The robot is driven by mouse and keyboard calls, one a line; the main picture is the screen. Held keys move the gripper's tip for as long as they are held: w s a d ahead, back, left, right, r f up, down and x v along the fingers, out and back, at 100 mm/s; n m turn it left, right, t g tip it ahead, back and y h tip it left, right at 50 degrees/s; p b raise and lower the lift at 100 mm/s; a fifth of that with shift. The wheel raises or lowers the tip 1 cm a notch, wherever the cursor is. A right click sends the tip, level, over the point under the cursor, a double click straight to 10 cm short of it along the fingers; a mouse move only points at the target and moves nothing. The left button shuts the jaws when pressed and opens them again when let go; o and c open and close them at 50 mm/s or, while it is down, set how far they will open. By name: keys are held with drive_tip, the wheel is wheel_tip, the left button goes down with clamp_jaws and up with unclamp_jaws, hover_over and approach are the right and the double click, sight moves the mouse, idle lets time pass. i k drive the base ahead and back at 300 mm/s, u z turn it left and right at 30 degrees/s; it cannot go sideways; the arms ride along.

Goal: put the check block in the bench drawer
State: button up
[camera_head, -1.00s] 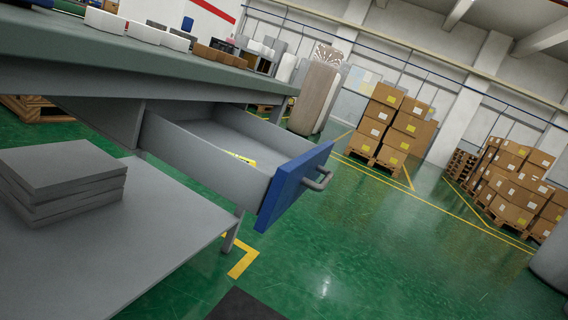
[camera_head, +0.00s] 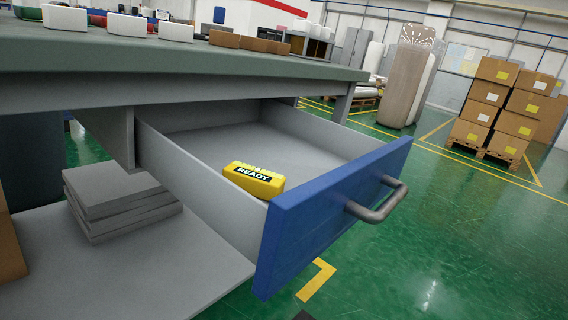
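The bench drawer (camera_head: 325,219) is pulled open, with a blue front and a grey bar handle (camera_head: 378,202). Its grey inside shows from above. A yellow block marked READY (camera_head: 254,180) lies inside the drawer near the front, close to the left wall; I take it to be the check block. The rest of the drawer floor is bare. My gripper is not in view.
The bench top (camera_head: 190,58) above the drawer bears several white and brown blocks. A stack of grey plates (camera_head: 118,200) lies on the lower shelf (camera_head: 130,275). Boxes on pallets (camera_head: 497,105) stand at the back right. Green floor right of the drawer is clear.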

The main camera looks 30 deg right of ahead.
sight(311, 166)
drive_tip(key=z, duration=0.05)
drive_tip(key=i, duration=1)
drive_tip(key=u, duration=0.05)
